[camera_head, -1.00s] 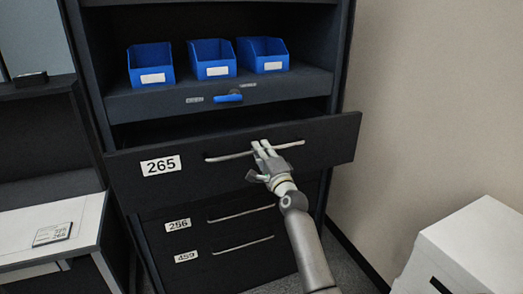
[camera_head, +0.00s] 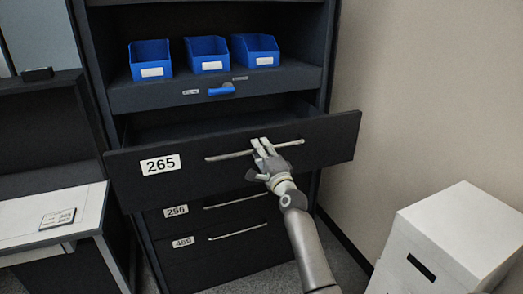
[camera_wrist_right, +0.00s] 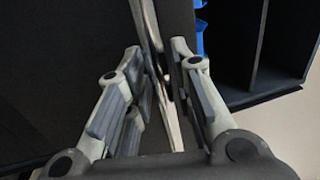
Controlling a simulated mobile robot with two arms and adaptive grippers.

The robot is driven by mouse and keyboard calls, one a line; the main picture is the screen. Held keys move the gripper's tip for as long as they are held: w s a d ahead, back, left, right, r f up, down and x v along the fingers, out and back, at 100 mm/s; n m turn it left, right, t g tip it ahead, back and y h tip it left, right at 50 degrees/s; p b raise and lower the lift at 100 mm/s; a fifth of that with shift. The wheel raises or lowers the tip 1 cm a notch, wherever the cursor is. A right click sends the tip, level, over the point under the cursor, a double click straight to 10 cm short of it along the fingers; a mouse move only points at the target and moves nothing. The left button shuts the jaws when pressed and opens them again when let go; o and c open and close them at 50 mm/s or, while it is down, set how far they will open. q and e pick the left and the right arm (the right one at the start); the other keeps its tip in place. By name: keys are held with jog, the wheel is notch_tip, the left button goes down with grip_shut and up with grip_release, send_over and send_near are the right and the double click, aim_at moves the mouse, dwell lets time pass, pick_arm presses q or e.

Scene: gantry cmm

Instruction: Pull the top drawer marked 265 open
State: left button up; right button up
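The top drawer marked 265 (camera_head: 225,170) stands partly pulled out of the dark cabinet; a dark gap shows behind its front panel. Its pale bar handle (camera_head: 230,155) runs across the front. My right gripper (camera_head: 263,147) is at the middle of this handle, its fingers across the bar. In the right wrist view the handle (camera_wrist_right: 150,25) passes between the fingers of my right gripper (camera_wrist_right: 158,50), which look closed about it; the exact contact is partly hidden. My left gripper is not in view.
Drawers marked 256 (camera_head: 176,211) and 459 (camera_head: 183,242) are shut below. Blue bins (camera_head: 208,57) stand on a shelf above, with a blue handle (camera_head: 221,91) at its front. A white box (camera_head: 450,240) stands at right, a desk (camera_head: 50,215) at left.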

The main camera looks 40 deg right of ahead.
jog(key=shift+o, duration=0.5)
jog(key=v, duration=1.2)
